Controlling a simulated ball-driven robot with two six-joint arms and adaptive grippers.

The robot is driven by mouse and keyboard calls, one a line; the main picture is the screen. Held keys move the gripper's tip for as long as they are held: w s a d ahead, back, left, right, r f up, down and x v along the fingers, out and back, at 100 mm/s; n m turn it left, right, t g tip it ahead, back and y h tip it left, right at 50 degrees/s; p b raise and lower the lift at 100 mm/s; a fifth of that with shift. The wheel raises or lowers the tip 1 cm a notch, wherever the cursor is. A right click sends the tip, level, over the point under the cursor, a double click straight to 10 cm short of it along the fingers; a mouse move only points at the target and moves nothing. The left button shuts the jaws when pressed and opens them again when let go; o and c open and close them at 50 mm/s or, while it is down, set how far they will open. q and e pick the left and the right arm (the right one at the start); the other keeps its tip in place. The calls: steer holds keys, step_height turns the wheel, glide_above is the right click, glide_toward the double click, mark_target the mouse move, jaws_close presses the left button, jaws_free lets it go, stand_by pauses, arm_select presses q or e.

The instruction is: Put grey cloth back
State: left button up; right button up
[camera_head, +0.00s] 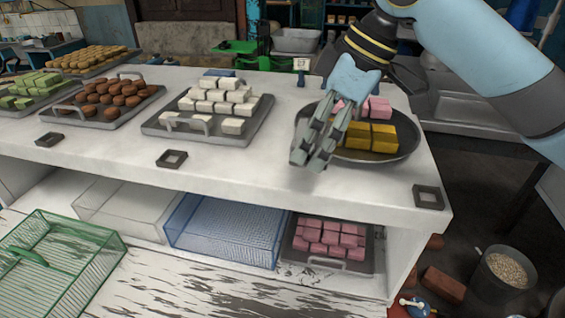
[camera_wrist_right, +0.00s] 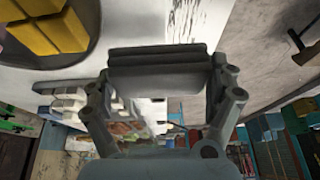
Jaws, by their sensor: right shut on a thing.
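My right gripper (camera_head: 318,148) is shut, above the white counter at the left rim of a round dark pan. In the right wrist view its pads (camera_wrist_right: 162,68) are pressed together with something thin and grey between them. I take this to be the grey cloth, but very little of it shows and its outline cannot be told from the pads. No other grey cloth is visible on the counter. My left gripper is not in view.
The round pan (camera_head: 398,153) holds yellow blocks (camera_head: 383,137) and pink blocks (camera_head: 380,107). A tray of white blocks (camera_head: 222,100) and a tray of brown pieces (camera_head: 108,97) stand left. Small dark square frames (camera_head: 172,158) lie along the counter's front. Below are a blue basket (camera_head: 226,232) and pink blocks (camera_head: 330,236).

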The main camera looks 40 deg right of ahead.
mark_target(305, 124)
steer(key=w+f, duration=0.1)
steer(key=w+a+f, duration=0.1)
steer(key=w, duration=0.1)
steer(key=w+a+f, duration=0.1)
steer(key=w, duration=0.1)
steer(key=shift+p, duration=0.3)
steer(key=shift+f, duration=0.25)
step_height(305, 124, down, 3)
steer(key=shift+s+r+p, duration=0.1)
steer(key=shift+r+p, duration=0.1)
steer(key=shift+p, duration=0.2)
steer(key=shift+f, duration=0.55)
steer(key=shift+f, duration=0.2)
steer(key=o, duration=0.8)
steer(key=shift+o, duration=0.2)
steer(key=shift+d+r, duration=0.1)
steer(key=shift+r, duration=0.15)
steer(key=b+v, duration=0.1)
steer(key=v, duration=1)
steer(key=shift+r, duration=0.45)
